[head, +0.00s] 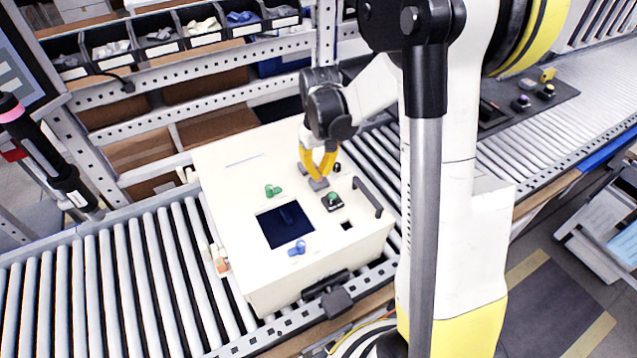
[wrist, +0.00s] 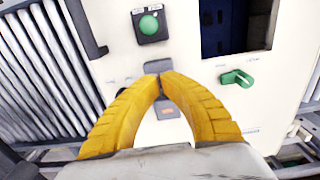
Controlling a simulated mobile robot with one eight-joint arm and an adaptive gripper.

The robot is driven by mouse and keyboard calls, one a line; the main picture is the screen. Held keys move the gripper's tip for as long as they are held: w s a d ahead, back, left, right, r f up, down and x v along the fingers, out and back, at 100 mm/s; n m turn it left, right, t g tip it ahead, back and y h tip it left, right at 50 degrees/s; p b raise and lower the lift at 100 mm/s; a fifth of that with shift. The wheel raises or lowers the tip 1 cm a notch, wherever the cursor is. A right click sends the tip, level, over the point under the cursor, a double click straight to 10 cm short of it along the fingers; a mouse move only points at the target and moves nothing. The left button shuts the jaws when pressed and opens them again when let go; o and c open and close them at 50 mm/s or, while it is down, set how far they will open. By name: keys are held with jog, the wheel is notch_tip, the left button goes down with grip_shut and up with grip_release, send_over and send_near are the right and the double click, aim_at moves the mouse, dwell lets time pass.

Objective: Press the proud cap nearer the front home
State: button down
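A cream cabinet (head: 228,170) lies on the roller conveyor, its panel facing up. A round green cap (head: 332,200) sits in a square black housing just right of my gripper (head: 318,182); it also shows at the top of the wrist view (wrist: 149,25). A green lever-like knob (head: 273,190) and a blue one (head: 298,248) stand beside a dark window (head: 285,226). My gripper points down at the panel, its fingertips (wrist: 158,72) together and nothing visibly held. Contact with the panel cannot be told. Which cap is proud is not clear; the fingers hide part of the panel.
A black bar handle (head: 367,197) stands up near the cabinet's right edge. A small black knob (head: 337,168) is close behind my fingers. A grey part (wrist: 172,108) with an orange mark lies between the fingers in view. Racks with bins (head: 160,45) stand behind.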

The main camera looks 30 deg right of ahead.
jog(key=shift+f+b, duration=1.05)
jog(key=shift+f, duration=0.15)
dwell(0.6)
jog(key=shift+r, duration=0.15)
dwell(0.3)
jog(key=shift+r+p, duration=1.8)
jog(key=shift+r, duration=0.65)
